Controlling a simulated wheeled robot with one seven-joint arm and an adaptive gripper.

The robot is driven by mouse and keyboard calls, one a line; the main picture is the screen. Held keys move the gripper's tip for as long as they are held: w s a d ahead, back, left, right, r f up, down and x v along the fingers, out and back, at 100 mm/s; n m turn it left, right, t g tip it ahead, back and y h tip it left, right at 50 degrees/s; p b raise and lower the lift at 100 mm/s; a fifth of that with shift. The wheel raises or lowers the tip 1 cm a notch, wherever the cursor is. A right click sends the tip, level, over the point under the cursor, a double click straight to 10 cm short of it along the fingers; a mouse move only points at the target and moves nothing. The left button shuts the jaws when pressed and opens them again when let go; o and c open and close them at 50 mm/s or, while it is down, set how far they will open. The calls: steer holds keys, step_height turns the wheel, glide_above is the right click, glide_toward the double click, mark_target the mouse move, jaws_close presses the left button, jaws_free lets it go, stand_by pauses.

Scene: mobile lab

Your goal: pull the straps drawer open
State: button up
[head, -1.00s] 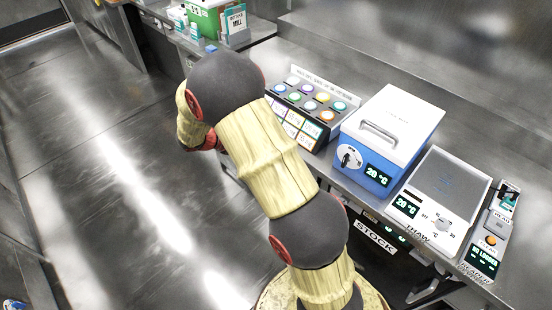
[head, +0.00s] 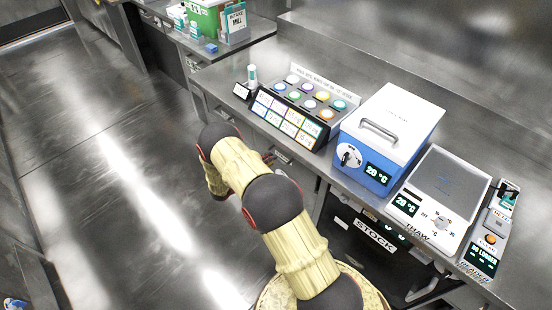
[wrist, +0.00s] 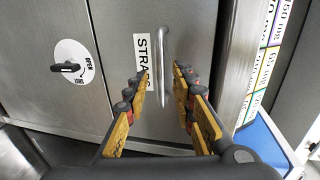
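The straps drawer (wrist: 115,20) is a grey metal front in the wrist view, with a white label (wrist: 143,62) on which "STRA" can be read; the rest is hidden by a finger. A straight metal bar handle (wrist: 166,52) is fixed beside the label. My gripper (wrist: 162,72) is open and points at the drawer front. Its two fingers appear on either side of the handle, not closed on it; whether the handle is fully between the tips is unclear. In the head view my arm reaches to the bench front and mostly hides the gripper.
A black turn knob on a white round plate (wrist: 84,58) sits left of the label. On the bench (head: 235,78) stand a rack of coloured lids (head: 310,95), a blue-and-white box (head: 395,130) and a THAW unit (head: 440,200). A STOCK compartment (head: 374,235) is below.

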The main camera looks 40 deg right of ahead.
steer(key=shift+b+x, duration=0.55)
steer(key=shift+x, duration=1.95)
steer(key=c, duration=0.3)
jaws_close()
